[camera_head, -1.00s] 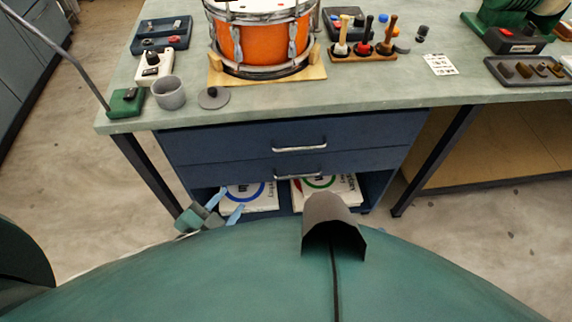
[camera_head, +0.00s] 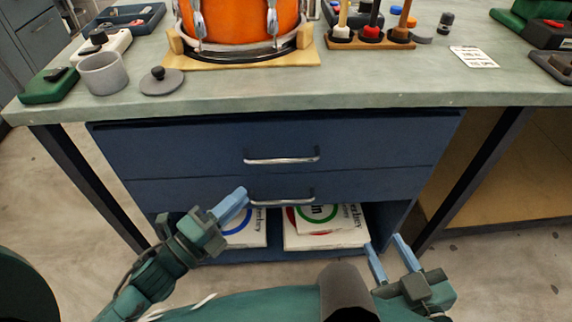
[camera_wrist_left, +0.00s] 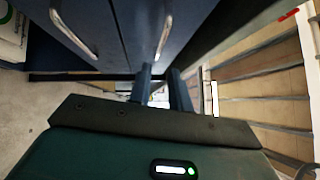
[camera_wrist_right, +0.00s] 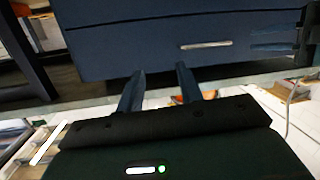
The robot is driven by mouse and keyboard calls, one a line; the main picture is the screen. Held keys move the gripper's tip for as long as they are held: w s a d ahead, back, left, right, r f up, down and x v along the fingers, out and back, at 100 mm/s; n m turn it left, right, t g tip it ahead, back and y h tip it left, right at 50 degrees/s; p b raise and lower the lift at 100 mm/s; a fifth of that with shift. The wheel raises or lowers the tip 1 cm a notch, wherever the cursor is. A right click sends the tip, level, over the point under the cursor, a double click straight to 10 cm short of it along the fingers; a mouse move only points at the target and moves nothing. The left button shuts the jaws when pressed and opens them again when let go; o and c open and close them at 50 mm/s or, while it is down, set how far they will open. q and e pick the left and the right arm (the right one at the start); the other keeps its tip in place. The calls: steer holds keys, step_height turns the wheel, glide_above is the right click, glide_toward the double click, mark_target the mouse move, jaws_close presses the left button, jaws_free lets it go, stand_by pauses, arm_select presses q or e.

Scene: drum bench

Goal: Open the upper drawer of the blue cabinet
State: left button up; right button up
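The blue cabinet (camera_head: 115,160) is under the bench, with two closed drawers. The upper drawer (camera_head: 200,145) has a silver bar handle (camera_head: 282,160); the lower drawer's handle (camera_head: 282,200) is below it. My left gripper (camera_head: 240,197) is open and empty, in front of the lower drawer's left part, apart from both handles. In the left wrist view, the upper handle (camera_wrist_left: 164,38) lies beyond the fingers. My right gripper (camera_head: 386,250) is open and empty, low in front of the cabinet's right side. The right wrist view shows one handle (camera_wrist_right: 206,45); I cannot tell which.
The worktop (camera_head: 240,98) overhangs the drawers. An orange drum (camera_head: 240,15), a grey cup (camera_head: 102,72) and a mallet rack (camera_head: 368,42) stand on it. White boxes (camera_head: 345,236) lie on the open shelf below. Table legs (camera_head: 475,180) flank the cabinet.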

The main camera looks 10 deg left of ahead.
mark_target(279, 159)
arm_select(q)
steer(key=b+x, duration=0.1)
steer(key=x, duration=1.1)
steer(key=shift+w+d, duration=0.15)
steer(key=shift+w, duration=0.05)
steer(key=shift+c, duration=0.3)
jaws_close()
